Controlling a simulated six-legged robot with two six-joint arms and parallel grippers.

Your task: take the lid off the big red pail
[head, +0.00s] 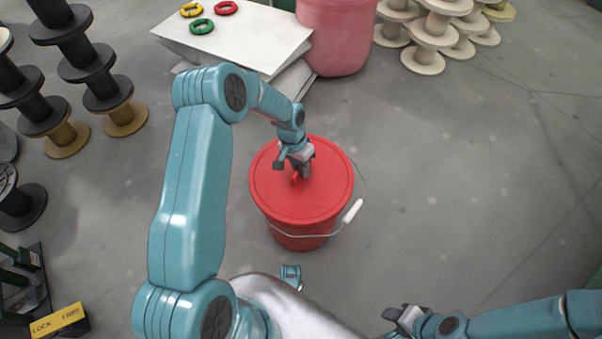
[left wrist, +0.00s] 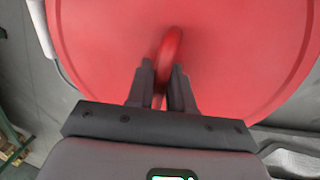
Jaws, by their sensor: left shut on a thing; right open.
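The big red pail (head: 300,242) stands upright on the floor in the middle of the head view, with a wire bail and white grip hanging at its right side. Its red lid (head: 325,195) sits on top. My left gripper (head: 301,177) is over the lid, shut on its red loop handle. In the left wrist view the lid (left wrist: 110,50) fills most of the picture, and the fingers (left wrist: 162,95) close on the handle (left wrist: 172,48) from both sides. My right gripper (head: 400,318) is open and empty, low at the right, apart from the pail.
A pale board (head: 245,40) with yellow, red and green rings lies behind the pail. A pink tub (head: 335,35) stands beside it. Dark spools (head: 75,45) stack at the left, pale spools (head: 430,35) at the back right. The floor right of the pail is clear.

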